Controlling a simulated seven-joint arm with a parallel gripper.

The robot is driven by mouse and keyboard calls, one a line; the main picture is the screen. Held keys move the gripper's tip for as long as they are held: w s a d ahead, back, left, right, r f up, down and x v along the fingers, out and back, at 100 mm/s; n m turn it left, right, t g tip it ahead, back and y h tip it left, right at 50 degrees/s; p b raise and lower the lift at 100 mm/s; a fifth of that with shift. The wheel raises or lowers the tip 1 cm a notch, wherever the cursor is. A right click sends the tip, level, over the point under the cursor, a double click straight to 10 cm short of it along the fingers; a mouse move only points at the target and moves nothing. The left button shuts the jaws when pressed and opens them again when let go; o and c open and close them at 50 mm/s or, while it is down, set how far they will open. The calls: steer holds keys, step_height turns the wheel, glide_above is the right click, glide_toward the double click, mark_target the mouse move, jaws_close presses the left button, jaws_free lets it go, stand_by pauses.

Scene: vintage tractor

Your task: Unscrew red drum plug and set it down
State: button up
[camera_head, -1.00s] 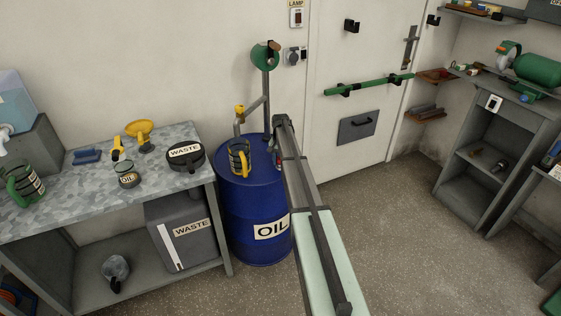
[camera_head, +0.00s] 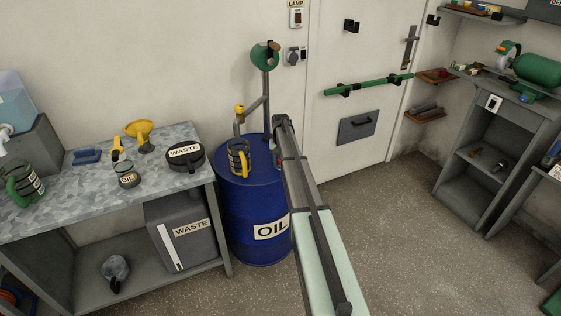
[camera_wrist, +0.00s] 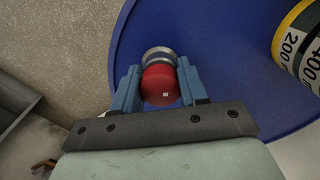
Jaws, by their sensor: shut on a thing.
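The red drum plug (camera_wrist: 160,85) sits between the two blue fingers of my gripper (camera_wrist: 157,88) in the wrist view. My gripper is shut on it. A round metal ring (camera_wrist: 160,54) shows just beyond the plug, over the drum top; I cannot tell whether the plug is still in its hole. The blue oil drum (camera_head: 240,205) stands beside the bench, and its blue top (camera_wrist: 215,50) fills much of the wrist view. In the head view my arm reaches over the drum's right side and hides the plug.
A yellow-banded measuring jug (camera_head: 238,158) stands on the drum near a pump with a yellow spout (camera_head: 239,110). A green crank wheel (camera_head: 265,55) rises behind. The workbench (camera_head: 80,190) at left holds a waste pan (camera_head: 186,157), a yellow funnel (camera_head: 139,133) and cans. Floor at right is open.

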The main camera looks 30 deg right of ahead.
steer(key=shift+s+a+n, duration=0.1)
steer(key=shift+n, duration=0.2)
steer(key=shift+n, duration=0.6)
steer(key=shift+n, duration=0.9)
steer(key=shift+n, duration=0.8)
steer(key=shift+n, duration=0.9)
